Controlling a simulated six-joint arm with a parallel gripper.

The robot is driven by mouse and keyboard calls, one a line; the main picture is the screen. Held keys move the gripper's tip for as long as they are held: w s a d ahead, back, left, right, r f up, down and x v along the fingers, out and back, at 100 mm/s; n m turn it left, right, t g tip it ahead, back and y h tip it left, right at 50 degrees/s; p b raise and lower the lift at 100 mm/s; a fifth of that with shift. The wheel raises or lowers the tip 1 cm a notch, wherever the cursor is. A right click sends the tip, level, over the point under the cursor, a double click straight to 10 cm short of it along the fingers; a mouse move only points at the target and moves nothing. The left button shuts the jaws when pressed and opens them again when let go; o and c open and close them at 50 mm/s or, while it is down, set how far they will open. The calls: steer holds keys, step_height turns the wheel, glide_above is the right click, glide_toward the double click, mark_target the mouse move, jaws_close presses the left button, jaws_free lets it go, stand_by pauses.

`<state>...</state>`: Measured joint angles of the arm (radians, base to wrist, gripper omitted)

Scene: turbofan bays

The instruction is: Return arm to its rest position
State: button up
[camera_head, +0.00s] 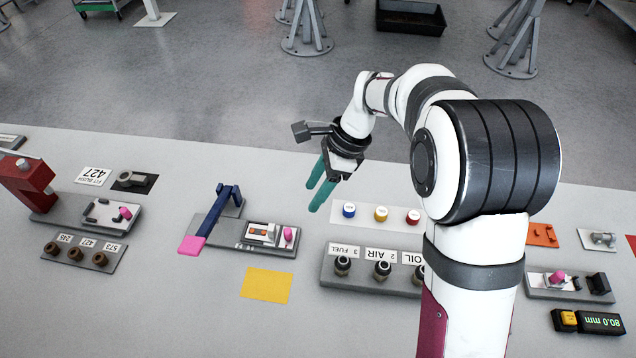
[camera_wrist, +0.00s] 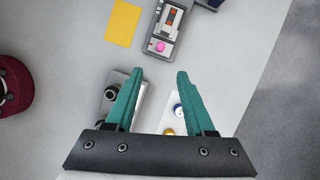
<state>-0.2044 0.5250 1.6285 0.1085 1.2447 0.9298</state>
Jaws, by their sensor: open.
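My gripper (camera_head: 322,184) has two teal fingers and hangs above the grey-white bench (camera_head: 160,319), between the blue-handled fixture and the row of coloured caps. Its jaws are open with nothing between them. In the wrist view the gripper (camera_wrist: 158,92) shows its fingers spread apart, with bench surface visible between them. My white arm curves from the lower right up and over to the gripper, and it hides part of the bench behind it.
The blue-handled fixture (camera_head: 214,217) is left of my gripper. A strip with blue, yellow and red caps (camera_head: 381,214) and a fittings rack (camera_head: 360,281) lie nearby. A yellow square (camera_head: 266,286) lies in front. A red device (camera_head: 28,184) stands far left; a digital gauge (camera_head: 588,322) lies right.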

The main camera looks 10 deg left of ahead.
steer(key=shift+v, duration=0.85)
steer(key=s+d+r+n+h, duration=0.1)
steer(key=s+d+n, duration=0.2)
steer(key=s, duration=0.6)
steer(key=s+d+r+n, duration=0.1)
steer(key=s+d+n, duration=0.2)
steer(key=s, duration=0.6)
steer(key=s+d+r+n+t+h, duration=0.1)
steer(key=s+d+n, duration=0.2)
steer(key=s+d, duration=0.4)
steer(key=shift+s+r+h, duration=0.2)
steer(key=shift+s+h, duration=0.1)
steer(key=shift+s, duration=0.7)
